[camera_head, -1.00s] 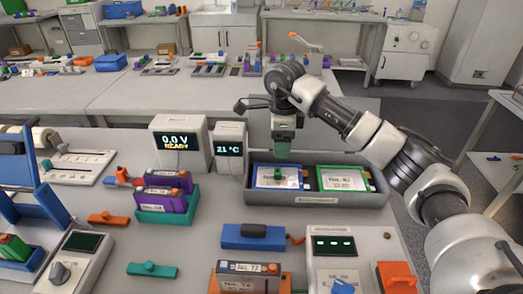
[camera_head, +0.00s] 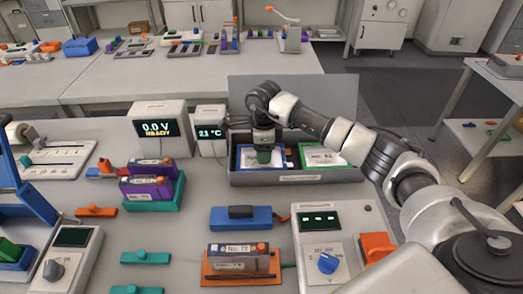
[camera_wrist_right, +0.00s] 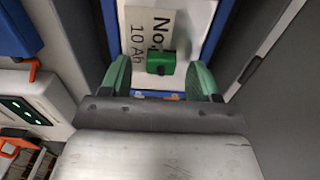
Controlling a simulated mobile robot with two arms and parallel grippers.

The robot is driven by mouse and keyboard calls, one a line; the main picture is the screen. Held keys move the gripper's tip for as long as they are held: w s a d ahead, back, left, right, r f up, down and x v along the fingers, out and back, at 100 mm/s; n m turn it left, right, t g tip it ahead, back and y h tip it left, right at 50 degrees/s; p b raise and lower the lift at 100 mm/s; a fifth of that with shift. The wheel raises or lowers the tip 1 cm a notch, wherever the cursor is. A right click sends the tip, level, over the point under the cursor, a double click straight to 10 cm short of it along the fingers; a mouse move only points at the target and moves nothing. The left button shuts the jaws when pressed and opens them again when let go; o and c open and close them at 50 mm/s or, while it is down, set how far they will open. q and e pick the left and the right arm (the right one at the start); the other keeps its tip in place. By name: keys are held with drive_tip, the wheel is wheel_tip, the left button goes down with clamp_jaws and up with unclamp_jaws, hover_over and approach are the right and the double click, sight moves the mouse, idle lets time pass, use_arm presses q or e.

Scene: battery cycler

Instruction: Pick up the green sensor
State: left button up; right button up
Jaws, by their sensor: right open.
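The green sensor (camera_wrist_right: 160,62) is a small green block lying on the white label of a blue-edged battery pack (camera_wrist_right: 197,25) in the right wrist view. My right gripper (camera_wrist_right: 161,68) is open, with its two green fingers on either side of the sensor and apart from it. In the head view, my right gripper (camera_head: 264,156) points down over the blue-edged pack in the grey bin (camera_head: 300,177). The fingers mostly hide the sensor there. My left gripper is not in view.
A green-edged pack (camera_head: 322,157) sits in the right half of the bin. The 21 °C display (camera_head: 210,134) stands close left of the bin. A blue block (camera_head: 241,219), a meter with a blue knob (camera_head: 324,250) and purple batteries (camera_head: 148,187) are in front.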

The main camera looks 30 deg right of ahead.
drive_tip(key=shift+w+f, duration=0.1)
drive_tip(key=shift+f, duration=0.25)
drive_tip(key=c, duration=1.1)
drive_tip(key=shift+r, duration=0.1)
drive_tip(key=shift+r+b, duration=0.3)
drive_tip(key=shift+r, duration=0.3)
wheel_tip(320, 180, up, 3)
drive_tip(key=shift+f+b, duration=0.1)
drive_tip(key=shift+b, duration=0.4)
drive_tip(key=s+d+r, duration=0.2)
drive_tip(key=s, duration=0.1)
drive_tip(key=s+d+r+b, duration=0.1)
drive_tip(key=s+d+r, duration=0.1)
drive_tip(key=s, duration=0.1)
drive_tip(key=s+d+r+b, duration=0.1)
drive_tip(key=s+d+r, duration=0.1)
drive_tip(key=s+r, duration=0.1)
drive_tip(key=shift+s+d, duration=0.15)
drive_tip(key=shift+s, duration=0.3)
